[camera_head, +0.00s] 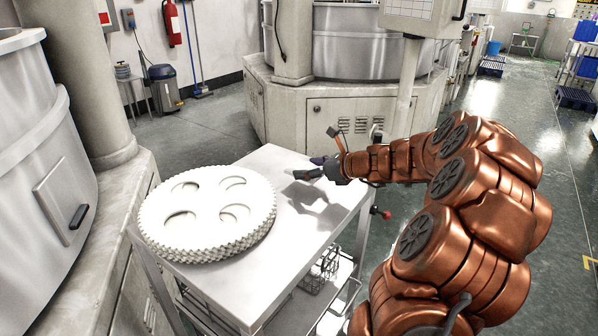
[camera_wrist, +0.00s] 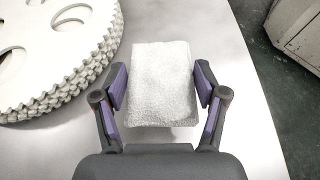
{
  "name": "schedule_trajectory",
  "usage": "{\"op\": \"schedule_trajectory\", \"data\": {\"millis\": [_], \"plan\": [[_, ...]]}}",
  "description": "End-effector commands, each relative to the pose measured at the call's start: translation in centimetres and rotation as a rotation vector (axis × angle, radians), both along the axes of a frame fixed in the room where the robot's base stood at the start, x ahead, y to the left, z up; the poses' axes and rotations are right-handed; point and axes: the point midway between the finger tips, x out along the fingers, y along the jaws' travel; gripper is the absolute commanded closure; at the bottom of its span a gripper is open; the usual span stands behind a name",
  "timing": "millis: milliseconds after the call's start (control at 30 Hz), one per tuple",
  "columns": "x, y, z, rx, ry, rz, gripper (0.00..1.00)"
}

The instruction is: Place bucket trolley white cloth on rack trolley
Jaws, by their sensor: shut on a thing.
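A white, rough-textured cloth (camera_wrist: 160,60) sits between the two fingers of my gripper (camera_wrist: 160,90) in the wrist view. The gripper is shut on it. In the head view my gripper (camera_head: 306,170) is over the right back part of a pale trolley top (camera_head: 300,225), with a shadow below it. I cannot make out the cloth against the pale top there. In the wrist view the same trolley top (camera_wrist: 225,120) lies beneath the cloth; whether the cloth touches it I cannot tell.
A stack of white toothed discs with round holes (camera_head: 208,212) covers the trolley's left side, close to the gripper; it also shows in the wrist view (camera_wrist: 85,60). Wire holders (camera_head: 325,268) stand on a lower shelf. Large machines (camera_head: 340,105) stand behind and at left. Open floor (camera_head: 500,110) lies right.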

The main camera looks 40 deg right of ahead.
Motion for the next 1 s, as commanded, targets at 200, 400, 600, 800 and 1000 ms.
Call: {"op": "schedule_trajectory", "data": {"millis": [200, 400, 600, 800, 1000], "plan": [[4.0, -0.6, -0.5, -0.001, 0.001, 0.003, 0.60], [5.4, -1.0, -0.5, -0.002, 0.000, 0.000, 0.60], [6.2, -1.2, -1.0, -0.002, -0.001, 0.001, 0.60], [6.1, -1.1, -3.9, 0.001, 0.001, 0.001, 0.60], [6.1, -1.1, -4.1, -0.001, 0.000, 0.000, 0.60]]}}
